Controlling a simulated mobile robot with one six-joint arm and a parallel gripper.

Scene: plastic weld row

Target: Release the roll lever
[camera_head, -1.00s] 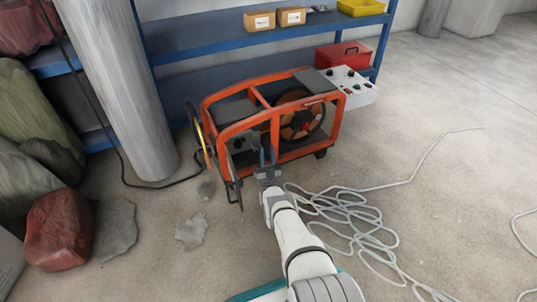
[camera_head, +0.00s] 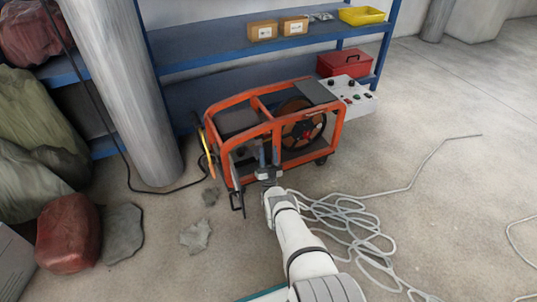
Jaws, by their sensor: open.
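The orange-framed welding machine (camera_head: 236,135) stands on the floor in front of the blue shelving, with a wire roll (camera_head: 303,124) inside its frame. I cannot make out the roll lever; the frame and my gripper cover part of that area. My gripper (camera_head: 267,154) is at the near side of the machine, its two fingers pointing into the frame, left of the roll. The fingers are apart. I see nothing held between them, though the view is small and dark there.
A grey pillar (camera_head: 124,95) stands at left, with a red sack (camera_head: 68,232) nearby. A loose pale cable (camera_head: 345,225) lies coiled on the floor at right. Blue shelves (camera_head: 225,52) close off the back.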

